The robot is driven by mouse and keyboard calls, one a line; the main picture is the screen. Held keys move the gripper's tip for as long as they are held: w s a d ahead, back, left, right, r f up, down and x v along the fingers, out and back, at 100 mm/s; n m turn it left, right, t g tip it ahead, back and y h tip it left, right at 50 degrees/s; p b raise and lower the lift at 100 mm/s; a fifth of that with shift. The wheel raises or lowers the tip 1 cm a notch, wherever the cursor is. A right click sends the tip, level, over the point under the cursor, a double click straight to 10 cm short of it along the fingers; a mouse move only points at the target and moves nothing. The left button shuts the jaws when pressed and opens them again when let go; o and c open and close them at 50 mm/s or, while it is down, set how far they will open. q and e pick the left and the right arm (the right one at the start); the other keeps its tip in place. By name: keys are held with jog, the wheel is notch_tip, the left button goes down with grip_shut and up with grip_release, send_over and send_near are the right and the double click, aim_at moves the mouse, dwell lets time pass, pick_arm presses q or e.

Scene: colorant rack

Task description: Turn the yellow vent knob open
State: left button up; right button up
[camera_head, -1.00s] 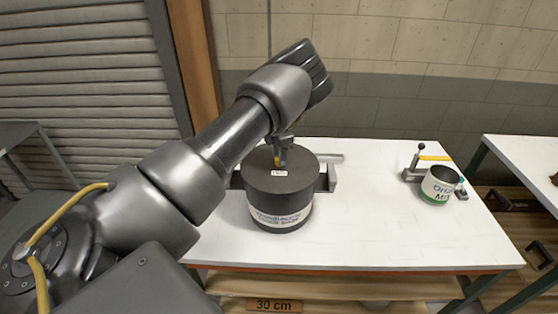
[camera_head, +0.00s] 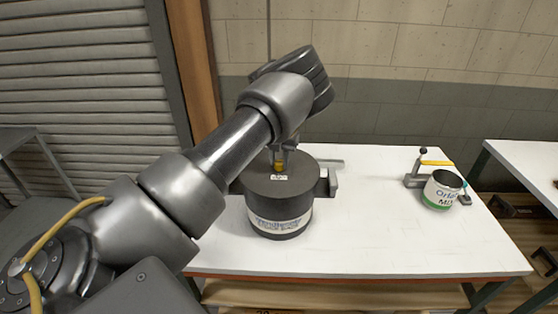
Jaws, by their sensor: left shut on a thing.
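The dark grey drum (camera_head: 300,183) stands upright on the white table, with a white label band around its lower side. The yellow vent knob (camera_head: 279,167) is on top of the drum, and only a small part of it shows. My left gripper (camera_head: 280,160) reaches down from above and is shut on the knob. My left wrist and forearm cover the back of the drum's top. My right gripper is not in view.
Brackets (camera_head: 329,182) stand beside the drum. A white and green can (camera_head: 440,193) sits in a clamp holder with a yellow bar (camera_head: 437,163) at the right. The white table (camera_head: 380,235) is clear between them. A second table (camera_head: 530,165) stands at the right.

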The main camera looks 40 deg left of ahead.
aim_at(279, 163)
pick_arm(q)
jog(key=shift+n, duration=0.3)
dwell(0.4)
jog(key=o, duration=1)
jog(key=shift+r, duration=0.1)
jog(key=shift+r+b, duration=1.45)
jog(key=shift+r, duration=3.9)
